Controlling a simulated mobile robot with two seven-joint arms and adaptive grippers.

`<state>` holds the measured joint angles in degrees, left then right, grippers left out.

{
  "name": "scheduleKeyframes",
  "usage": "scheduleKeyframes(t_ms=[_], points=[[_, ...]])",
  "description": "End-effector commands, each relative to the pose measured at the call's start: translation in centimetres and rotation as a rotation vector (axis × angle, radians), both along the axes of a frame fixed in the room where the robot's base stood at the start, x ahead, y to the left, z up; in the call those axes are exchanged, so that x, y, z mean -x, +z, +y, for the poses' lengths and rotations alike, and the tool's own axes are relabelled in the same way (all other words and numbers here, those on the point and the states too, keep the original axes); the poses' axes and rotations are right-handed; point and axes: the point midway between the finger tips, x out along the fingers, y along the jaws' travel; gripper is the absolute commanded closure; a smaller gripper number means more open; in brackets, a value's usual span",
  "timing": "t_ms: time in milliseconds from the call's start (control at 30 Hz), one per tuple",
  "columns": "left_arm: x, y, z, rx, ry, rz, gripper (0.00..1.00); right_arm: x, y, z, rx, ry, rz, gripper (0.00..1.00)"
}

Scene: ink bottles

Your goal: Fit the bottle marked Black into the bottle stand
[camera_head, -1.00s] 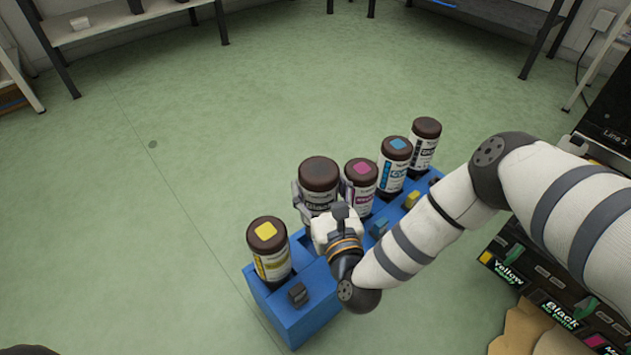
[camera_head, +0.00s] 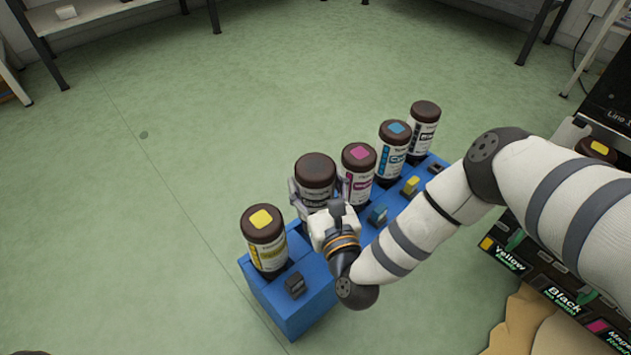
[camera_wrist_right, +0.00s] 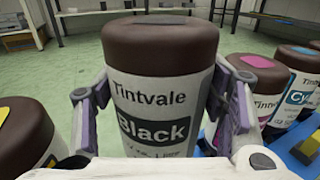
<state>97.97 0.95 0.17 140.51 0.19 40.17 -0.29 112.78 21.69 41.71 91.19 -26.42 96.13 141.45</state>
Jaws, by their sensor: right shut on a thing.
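The bottle marked Black (camera_head: 316,172) has a brown cap with a dark square and a label that reads Tintvale Black in the right wrist view (camera_wrist_right: 152,95). My right gripper (camera_head: 318,195) is shut around its body, one finger on each side. The bottle is upright in the row of the blue bottle stand (camera_head: 312,317), between the yellow-marked bottle (camera_head: 264,240) and the magenta-marked bottle (camera_head: 358,172). Its lower end is hidden by my gripper and the stand, so I cannot tell whether it touches the slot floor. My left gripper is not in view.
A cyan-marked bottle (camera_head: 393,150) and another dark-capped bottle (camera_head: 422,130) stand farther along the row. A dark machine with Yellow, Black and Magenta labels (camera_head: 564,300) is at the right, with a yellow-marked cap (camera_head: 598,149). The green floor at left is clear.

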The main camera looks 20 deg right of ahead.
Motion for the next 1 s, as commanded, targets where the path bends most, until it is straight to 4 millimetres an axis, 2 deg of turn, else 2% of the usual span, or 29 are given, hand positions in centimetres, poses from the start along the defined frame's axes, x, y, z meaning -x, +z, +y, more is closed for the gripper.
scheduleKeyframes(t_ms=[233,667,1000], points=[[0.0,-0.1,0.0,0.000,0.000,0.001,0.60,0.0,-0.1,0.0,-0.001,0.000,-0.002,0.81],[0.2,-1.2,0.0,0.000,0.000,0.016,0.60,0.0,-2.0,0.0,-0.001,0.000,-0.001,0.81],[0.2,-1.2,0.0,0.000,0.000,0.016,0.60,0.0,-2.0,0.0,-0.001,0.000,-0.003,0.81]])
